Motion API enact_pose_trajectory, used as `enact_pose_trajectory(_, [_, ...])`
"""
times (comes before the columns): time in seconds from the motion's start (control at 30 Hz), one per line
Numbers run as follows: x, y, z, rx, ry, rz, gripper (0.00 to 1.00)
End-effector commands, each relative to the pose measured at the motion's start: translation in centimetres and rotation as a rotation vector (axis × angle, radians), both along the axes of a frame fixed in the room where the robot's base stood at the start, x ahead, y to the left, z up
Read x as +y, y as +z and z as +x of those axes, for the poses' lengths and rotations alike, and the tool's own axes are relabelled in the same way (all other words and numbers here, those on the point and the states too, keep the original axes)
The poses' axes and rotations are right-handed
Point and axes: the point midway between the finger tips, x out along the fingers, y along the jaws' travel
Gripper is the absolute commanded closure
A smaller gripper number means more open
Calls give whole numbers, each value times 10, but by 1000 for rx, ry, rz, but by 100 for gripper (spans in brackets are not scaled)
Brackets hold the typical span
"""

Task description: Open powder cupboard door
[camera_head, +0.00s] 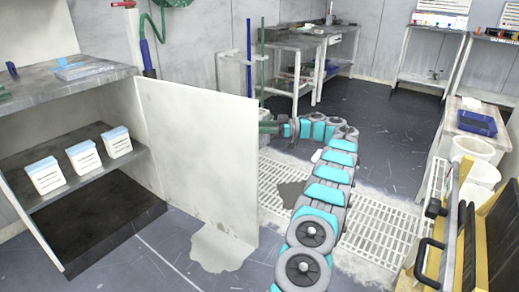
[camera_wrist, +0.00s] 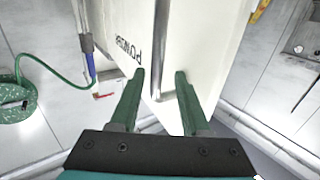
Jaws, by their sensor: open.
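The powder cupboard (camera_head: 70,155) is at the left in the head view, its inside exposed. Its pale door (camera_head: 195,150) stands swung far out from the opening. In the wrist view the door's outer face (camera_wrist: 205,40) carries dark lettering and a long metal bar handle (camera_wrist: 161,45). My gripper (camera_wrist: 160,72) is open, with one green finger on each side of the handle in the picture. I cannot tell whether the fingers touch it. In the head view my gripper (camera_head: 270,127) is at the door's far side, partly hidden by the door.
Several white boxes (camera_head: 83,157) stand on the cupboard shelf. A green hose (camera_head: 144,50) hangs behind the door. A workbench (camera_head: 290,45) is at the back. White buckets (camera_head: 472,155) and a yellow-framed cart (camera_head: 470,235) are at the right. Floor grating (camera_head: 380,225) lies beside my arm.

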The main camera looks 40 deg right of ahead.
Motion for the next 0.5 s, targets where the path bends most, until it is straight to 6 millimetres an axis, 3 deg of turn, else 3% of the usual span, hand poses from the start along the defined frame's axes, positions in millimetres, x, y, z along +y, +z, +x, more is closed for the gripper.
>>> enact_pose_trajectory(0.5, [21,3,-25,-6,4,9,53])
